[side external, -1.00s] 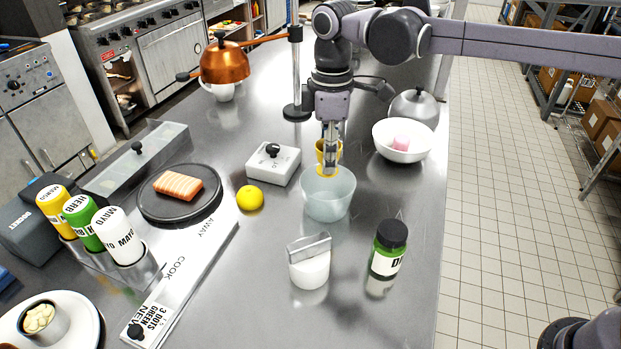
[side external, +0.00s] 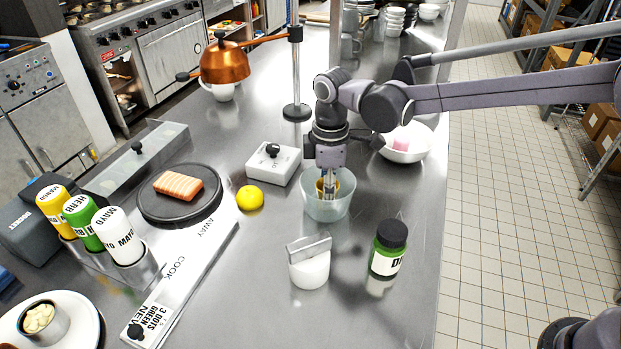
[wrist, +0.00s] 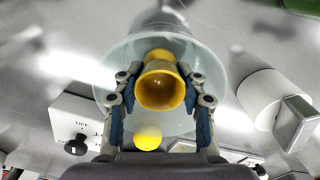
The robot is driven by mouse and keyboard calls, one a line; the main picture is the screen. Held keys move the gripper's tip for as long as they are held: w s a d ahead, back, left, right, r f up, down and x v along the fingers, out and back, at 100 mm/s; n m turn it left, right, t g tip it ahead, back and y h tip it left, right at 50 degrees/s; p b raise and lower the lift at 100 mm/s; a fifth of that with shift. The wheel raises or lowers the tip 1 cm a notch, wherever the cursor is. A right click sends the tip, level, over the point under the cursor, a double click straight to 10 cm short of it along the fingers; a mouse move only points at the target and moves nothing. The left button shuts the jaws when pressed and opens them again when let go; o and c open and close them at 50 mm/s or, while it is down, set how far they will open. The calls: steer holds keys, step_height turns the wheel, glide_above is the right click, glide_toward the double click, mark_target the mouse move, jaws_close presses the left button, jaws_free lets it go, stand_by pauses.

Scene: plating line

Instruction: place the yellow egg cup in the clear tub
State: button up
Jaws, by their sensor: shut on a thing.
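The clear tub (side external: 342,207) stands on the steel counter in the side view. My gripper (side external: 327,188) reaches down inside its rim. It is shut on the yellow egg cup (side external: 345,182), which is now within the tub's opening. In the wrist view the egg cup (wrist: 161,86) sits between the two fingers (wrist: 160,100), with the tub (wrist: 215,70) around it. Whether the egg cup touches the tub's floor I cannot tell.
A yellow ball-like fruit (side external: 250,198) and a white box with a black knob (side external: 273,165) are left of the tub. A white container (side external: 310,268) and a green jar (side external: 387,250) stand in front. A white bowl (side external: 405,150) with a pink item is behind right.

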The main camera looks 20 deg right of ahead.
steer(key=shift+f, duration=0.1)
steer(key=o, duration=0.9)
step_height(320, 180, up, 12)
steer(key=s+d+r+m+t, duration=0.2)
steer(key=s+d+m, duration=0.1)
steer(key=d, duration=0.4)
steer(key=s+d+f+m+t, duration=0.1)
steer(key=s+d+f+m, duration=0.1)
steer(key=s+d, duration=0.3)
steer(key=s+d+f+m+t, duration=0.2)
steer(key=s+d+f+m, duration=0.1)
steer(key=s+d+m, duration=0.2)
steer(key=s+d+f+m+t, duration=0.2)
steer(key=s+d+m, duration=0.1)
steer(key=s+d, duration=0.2)
steer(key=shift+f, duration=0.35)
steer(key=shift+w, duration=0.1)
